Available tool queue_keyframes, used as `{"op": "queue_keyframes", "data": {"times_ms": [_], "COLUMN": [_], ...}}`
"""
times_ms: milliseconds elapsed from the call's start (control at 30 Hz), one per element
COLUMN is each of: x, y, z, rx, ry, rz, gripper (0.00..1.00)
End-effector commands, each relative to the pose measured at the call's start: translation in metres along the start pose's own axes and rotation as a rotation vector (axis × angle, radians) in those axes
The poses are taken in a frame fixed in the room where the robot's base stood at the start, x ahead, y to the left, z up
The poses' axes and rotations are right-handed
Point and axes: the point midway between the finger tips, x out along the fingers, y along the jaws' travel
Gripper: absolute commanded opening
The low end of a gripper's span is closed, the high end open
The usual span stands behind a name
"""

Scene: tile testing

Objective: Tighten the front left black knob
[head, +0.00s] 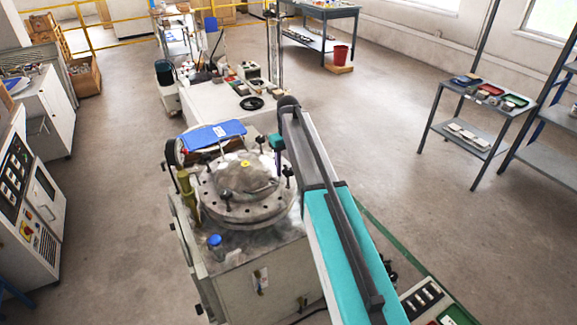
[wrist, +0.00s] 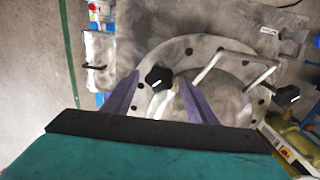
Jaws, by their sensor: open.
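A round metal lid (head: 243,176) with a bolt-hole flange and a yellow centre spot sits on the machine. Black knobs stand around it, one at the front left (head: 228,196) and one at the right (head: 288,171). In the head view my gripper (head: 279,155) is over the lid's right side, its fingers small and partly hidden. In the wrist view my gripper (wrist: 160,77) is open, its two purple fingers on either side of a star-shaped black knob (wrist: 158,77). I cannot tell whether they touch it. Another black knob (wrist: 287,95) is at the right, beside a bent metal handle (wrist: 228,72).
A blue folder-like object (head: 213,135) lies behind the lid and a blue-capped part (head: 215,242) stands in front. A cluttered white bench (head: 210,101) is behind the machine. A grey shelf table (head: 476,115) stands at the right. The floor between is clear.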

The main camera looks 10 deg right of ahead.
Motion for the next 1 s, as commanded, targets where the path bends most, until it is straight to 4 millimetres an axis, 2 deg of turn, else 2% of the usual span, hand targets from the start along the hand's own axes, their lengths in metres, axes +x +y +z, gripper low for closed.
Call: {"op": "queue_keyframes", "data": {"times_ms": [433, 467, 700, 1000], "x": [0.0069, 0.0069, 0.0068, 0.0069], "y": [0.0009, 0.0009, 0.0012, 0.0014], "z": [0.0002, 0.0003, 0.0004, 0.0005], "rx": [0.001, 0.001, 0.001, 0.024], "ry": [0.001, 0.001, 0.001, 0.0], "rz": [0.0, 0.0, 0.0, 0.0], "gripper": [0.52, 0.51, 0.11, 0.11]}}
